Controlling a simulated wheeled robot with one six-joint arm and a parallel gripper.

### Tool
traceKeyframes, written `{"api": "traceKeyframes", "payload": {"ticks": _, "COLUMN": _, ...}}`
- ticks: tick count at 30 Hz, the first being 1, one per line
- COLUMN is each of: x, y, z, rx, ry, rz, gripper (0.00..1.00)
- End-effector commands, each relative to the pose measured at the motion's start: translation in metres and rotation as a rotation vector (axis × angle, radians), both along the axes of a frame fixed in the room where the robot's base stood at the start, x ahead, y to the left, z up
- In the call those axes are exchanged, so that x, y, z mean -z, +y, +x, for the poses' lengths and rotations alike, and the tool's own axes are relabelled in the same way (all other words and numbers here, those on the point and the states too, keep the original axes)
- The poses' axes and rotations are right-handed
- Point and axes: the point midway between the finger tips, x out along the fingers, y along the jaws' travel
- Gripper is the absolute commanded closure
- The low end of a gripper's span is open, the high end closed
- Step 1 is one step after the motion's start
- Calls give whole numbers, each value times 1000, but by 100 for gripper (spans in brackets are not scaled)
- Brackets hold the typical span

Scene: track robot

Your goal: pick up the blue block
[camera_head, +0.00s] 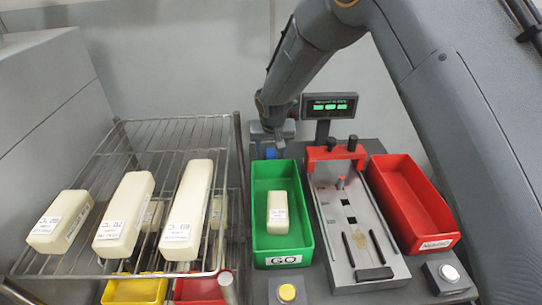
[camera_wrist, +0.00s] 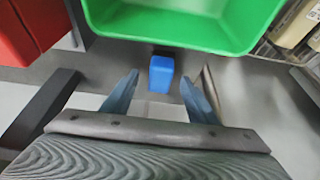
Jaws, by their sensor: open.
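The blue block (camera_wrist: 161,75) shows in the wrist view just below the edge of the green bin (camera_wrist: 180,40). My gripper (camera_wrist: 159,80) is open, with one finger on each side of the block in the picture. Gaps show between the block and both fingers, and how far the block lies beyond the tips is hard to tell. In the head view, my gripper (camera_head: 274,138) points down behind the far end of the green bin (camera_head: 258,225). A small blue patch (camera_head: 271,153) shows there, mostly hidden, probably the block.
The green bin holds a white block (camera_head: 277,213). A wire rack (camera_head: 120,265) with white blocks stands on the left. A grey fixture with a red clamp (camera_head: 335,154), a red bin (camera_head: 405,205) and a small display (camera_head: 330,105) stand to the right. The wall is close behind.

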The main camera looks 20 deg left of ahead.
Motion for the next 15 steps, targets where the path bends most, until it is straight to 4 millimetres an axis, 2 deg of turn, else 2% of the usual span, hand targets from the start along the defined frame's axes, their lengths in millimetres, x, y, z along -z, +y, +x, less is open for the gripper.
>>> {"api": "traceKeyframes", "payload": {"ticks": 6, "x": 16, "y": 4, "z": 7, "rx": 0, "ry": -1, "rz": 0, "gripper": 47}}
{"api": "traceKeyframes", "payload": {"ticks": 14, "x": 18, "y": 4, "z": 7, "rx": 0, "ry": -1, "rz": 0, "gripper": 47}}
{"api": "traceKeyframes", "payload": {"ticks": 15, "x": 18, "y": 4, "z": 7, "rx": 0, "ry": -1, "rz": 0, "gripper": 52}}
